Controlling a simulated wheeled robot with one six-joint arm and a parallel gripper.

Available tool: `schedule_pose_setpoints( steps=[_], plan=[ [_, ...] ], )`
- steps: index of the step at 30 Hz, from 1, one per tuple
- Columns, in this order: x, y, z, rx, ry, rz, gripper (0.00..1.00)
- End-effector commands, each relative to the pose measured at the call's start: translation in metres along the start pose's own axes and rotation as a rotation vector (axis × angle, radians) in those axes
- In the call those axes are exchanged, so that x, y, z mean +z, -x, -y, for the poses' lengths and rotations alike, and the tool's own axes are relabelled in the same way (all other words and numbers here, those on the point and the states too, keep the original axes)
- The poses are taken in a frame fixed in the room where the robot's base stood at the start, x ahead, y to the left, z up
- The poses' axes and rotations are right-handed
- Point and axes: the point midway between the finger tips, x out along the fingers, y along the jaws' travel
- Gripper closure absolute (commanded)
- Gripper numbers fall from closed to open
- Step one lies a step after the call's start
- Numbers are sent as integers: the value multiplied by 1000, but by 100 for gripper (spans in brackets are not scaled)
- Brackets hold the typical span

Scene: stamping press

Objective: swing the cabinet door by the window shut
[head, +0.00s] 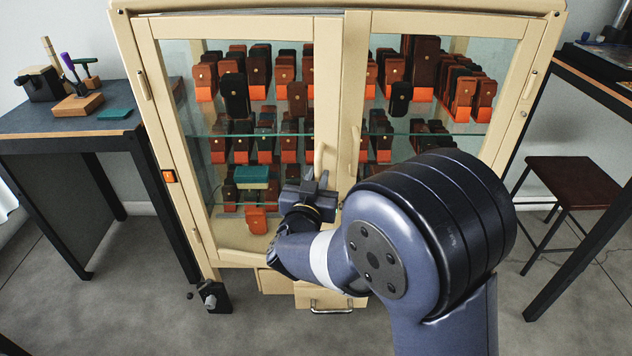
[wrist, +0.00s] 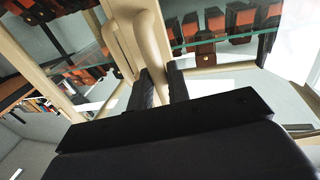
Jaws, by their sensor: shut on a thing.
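A cream cabinet with two glass doors stands in front of me. Its left door (head: 328,75), on the side of a pale drape at the left picture edge, is nearly in line with the right door (head: 352,90); I cannot tell how wide a gap is between them. My gripper (head: 316,184) is at the lower part of the left door's cream handle (head: 319,158). In the wrist view my gripper (wrist: 160,88) is shut on the curved cream handle (wrist: 150,45), its dark fingers on either side. My arm hides the lower right of the cabinet.
Brown and orange leather cases fill the glass shelves (head: 290,134). A dark workbench (head: 60,140) with tools stands left, another bench (head: 600,88) and a stool (head: 575,182) right. Below are wooden drawers (head: 308,291).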

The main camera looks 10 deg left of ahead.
Motion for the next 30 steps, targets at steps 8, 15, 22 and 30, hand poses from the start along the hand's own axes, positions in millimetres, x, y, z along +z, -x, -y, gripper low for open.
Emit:
schedule_pose_setpoints(
  steps=[8, 15, 22, 30],
  plan=[
    [-2, -32, 4, -6, -1, -3, 100],
    [-2, -58, 6, -7, 0, -3, 100],
    [-2, -70, 7, -9, 0, -3, 76],
    [-1, -70, 5, -4, 0, -1, 57]
  ],
)
